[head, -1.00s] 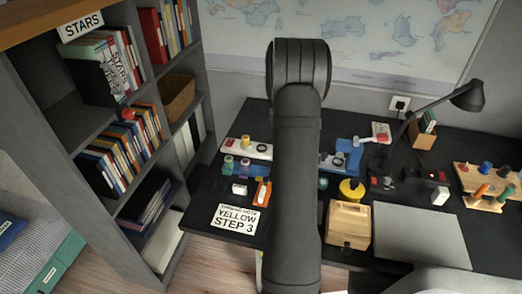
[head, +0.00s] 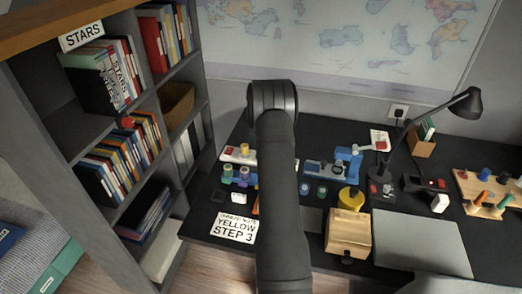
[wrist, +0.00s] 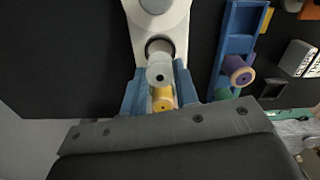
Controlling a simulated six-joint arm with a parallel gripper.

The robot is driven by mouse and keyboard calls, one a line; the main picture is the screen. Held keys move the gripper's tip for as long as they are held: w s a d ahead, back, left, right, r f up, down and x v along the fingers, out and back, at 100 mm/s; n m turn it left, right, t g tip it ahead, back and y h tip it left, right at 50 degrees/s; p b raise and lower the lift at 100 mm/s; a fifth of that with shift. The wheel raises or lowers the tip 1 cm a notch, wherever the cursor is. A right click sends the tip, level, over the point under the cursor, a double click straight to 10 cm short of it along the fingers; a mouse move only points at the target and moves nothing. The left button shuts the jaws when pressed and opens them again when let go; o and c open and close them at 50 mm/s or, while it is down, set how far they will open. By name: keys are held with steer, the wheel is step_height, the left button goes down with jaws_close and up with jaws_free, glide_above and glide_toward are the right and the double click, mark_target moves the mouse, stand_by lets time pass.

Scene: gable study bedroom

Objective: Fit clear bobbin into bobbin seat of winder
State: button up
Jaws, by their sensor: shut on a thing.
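The clear bobbin (wrist: 160,70) is between the blue fingertips of my gripper (wrist: 160,88) in the wrist view. My gripper is shut on it. The white winder (wrist: 176,24) lies beneath, with a dark round seat (wrist: 157,46) just above the bobbin in the picture. The bobbin overlaps the seat's lower edge; I cannot tell its height over it. A yellow spool (wrist: 163,101) shows between the fingers, behind the bobbin. In the head view the winder (head: 233,158) is at the desk's back left, partly hidden by my arm, which also hides my gripper and the bobbin.
A blue rack (wrist: 232,45) with a purple spool (wrist: 237,70) and a green spool stands close beside the winder. A card reading "YELLOW STEP 3" (head: 233,229), a wooden box (head: 348,232), a blue machine (head: 345,160) and a lamp (head: 466,102) are also on the desk.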

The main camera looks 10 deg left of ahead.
steer(key=shift+f, duration=1.85)
steer(key=shift+f, duration=0.1)
steer(key=o, duration=0.9)
steer(key=shift+o, duration=0.2)
step_height(320, 180, up, 12)
steer(key=shift+r, duration=0.1)
steer(key=shift+f, duration=4.1)
